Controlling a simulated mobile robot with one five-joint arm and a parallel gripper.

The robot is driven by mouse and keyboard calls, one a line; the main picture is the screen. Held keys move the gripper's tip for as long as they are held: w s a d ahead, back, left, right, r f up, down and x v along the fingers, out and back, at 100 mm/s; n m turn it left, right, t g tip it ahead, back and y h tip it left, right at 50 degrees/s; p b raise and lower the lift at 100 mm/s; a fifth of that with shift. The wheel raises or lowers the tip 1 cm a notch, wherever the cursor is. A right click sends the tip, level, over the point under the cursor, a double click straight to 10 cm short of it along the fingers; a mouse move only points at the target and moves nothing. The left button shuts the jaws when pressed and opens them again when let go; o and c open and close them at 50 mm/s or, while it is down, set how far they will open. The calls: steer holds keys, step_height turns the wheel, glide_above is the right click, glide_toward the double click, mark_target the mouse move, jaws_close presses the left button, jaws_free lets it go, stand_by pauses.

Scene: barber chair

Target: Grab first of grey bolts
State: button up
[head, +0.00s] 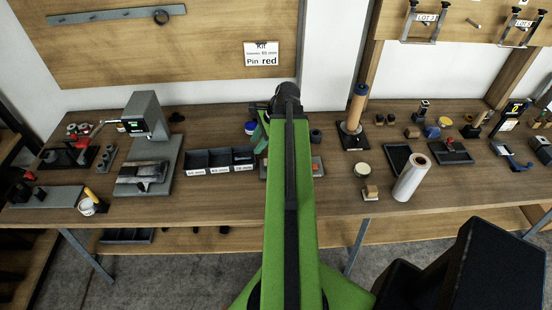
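My green arm reaches forward over the middle of the workbench (232,190). My gripper (286,95) is at its far end, a dark shape near the back edge of the bench; its fingers cannot be made out. I cannot pick out grey bolts with certainty. A small grey rod (473,23) is on the upper right wooden board. A small grey block with round dark spots (105,158) lies at the left of the bench. Dark round parts (315,136) stand just right of my arm. The arm hides the bench beneath it.
A grey press-like machine (147,115) and labelled dark bins (195,169) stand left of my arm. A tan cylinder on a stand (354,110), a white roll (412,178) and a dark tray (397,156) are to the right.

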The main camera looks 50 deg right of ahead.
steer(key=s+d+r+m+h+p, duration=0.1)
steer(key=s+d+r+m, duration=0.15)
steer(key=s+d, duration=0.8)
steer(key=shift+m, duration=0.25)
steer(key=b+x, duration=0.3)
steer(key=x, duration=0.1)
steer(key=b+x, duration=0.4)
steer(key=s+a+b+x, duration=0.1)
steer(key=b+x, duration=0.3)
steer(key=shift+s+a+f, duration=0.1)
steer(key=shift+a+f, duration=0.05)
steer(key=shift+f, duration=0.25)
steer(key=shift+w+r, duration=0.1)
steer(key=shift+w, duration=0.1)
steer(key=b+x, duration=0.4)
steer(key=x, duration=0.1)
steer(key=shift+a+b, duration=0.1)
steer(key=shift+b, duration=0.3)
jaws_close()
